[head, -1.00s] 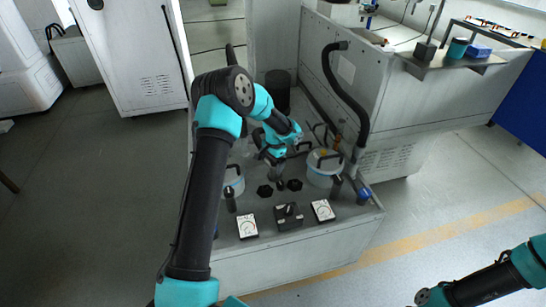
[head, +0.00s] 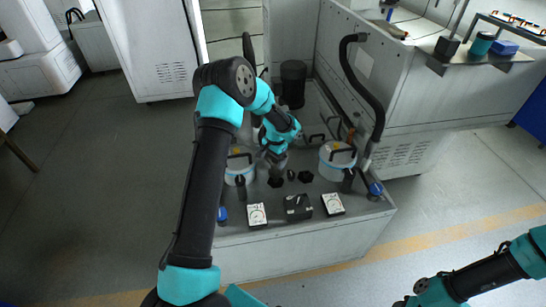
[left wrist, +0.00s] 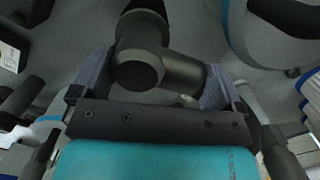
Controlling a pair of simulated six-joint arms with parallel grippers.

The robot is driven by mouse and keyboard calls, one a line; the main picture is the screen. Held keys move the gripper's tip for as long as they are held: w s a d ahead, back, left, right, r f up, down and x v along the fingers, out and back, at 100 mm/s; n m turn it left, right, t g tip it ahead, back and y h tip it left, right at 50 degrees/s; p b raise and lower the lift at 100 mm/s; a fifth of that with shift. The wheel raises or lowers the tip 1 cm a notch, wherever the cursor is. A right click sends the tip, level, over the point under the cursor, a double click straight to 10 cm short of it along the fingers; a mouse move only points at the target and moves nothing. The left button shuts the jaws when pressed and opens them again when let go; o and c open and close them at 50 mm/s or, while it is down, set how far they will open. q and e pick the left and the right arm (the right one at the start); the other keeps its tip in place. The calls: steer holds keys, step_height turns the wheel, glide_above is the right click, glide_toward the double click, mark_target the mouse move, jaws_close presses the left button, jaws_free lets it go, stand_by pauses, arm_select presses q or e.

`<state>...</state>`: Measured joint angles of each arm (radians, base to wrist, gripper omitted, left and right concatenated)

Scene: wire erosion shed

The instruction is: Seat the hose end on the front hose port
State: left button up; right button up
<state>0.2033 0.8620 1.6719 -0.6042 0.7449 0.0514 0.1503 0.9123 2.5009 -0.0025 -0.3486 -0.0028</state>
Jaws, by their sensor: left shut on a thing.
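My left gripper (head: 275,160) hangs low over the grey machine deck, behind two black hexagonal fittings (head: 276,182) (head: 305,177). In the left wrist view its fingers (left wrist: 152,85) are shut on a dark, elbow-shaped piece (left wrist: 140,68), which looks like the hose end. In the head view this piece is mostly hidden by the gripper. I cannot tell which fitting is the front hose port, nor whether the held piece touches one.
White pots with black handles stand right (head: 338,160) and left (head: 239,165) of the gripper. Two dial gauges (head: 257,215) (head: 333,204) and a black block (head: 298,206) line the deck's front. A thick black hose (head: 362,90) arches down at the right.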

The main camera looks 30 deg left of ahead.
mark_target(273, 167)
arm_select(q)
steer(key=shift+f, duration=2.25)
steer(key=shift+f, duration=0.6)
steer(key=o, duration=1.1)
steer(key=shift+o, duration=0.2)
steer(key=shift+w+d+r, duration=0.1)
steer(key=shift+w+r, duration=0.1)
steer(key=shift+r, duration=1.6)
steer(key=shift+w+r, duration=0.2)
steer(key=shift+r, duration=1.65)
steer(key=shift+w+d+r, duration=0.1)
steer(key=shift+w+r, duration=0.1)
steer(key=shift+r, duration=1.6)
steer(key=shift+d, duration=0.1)
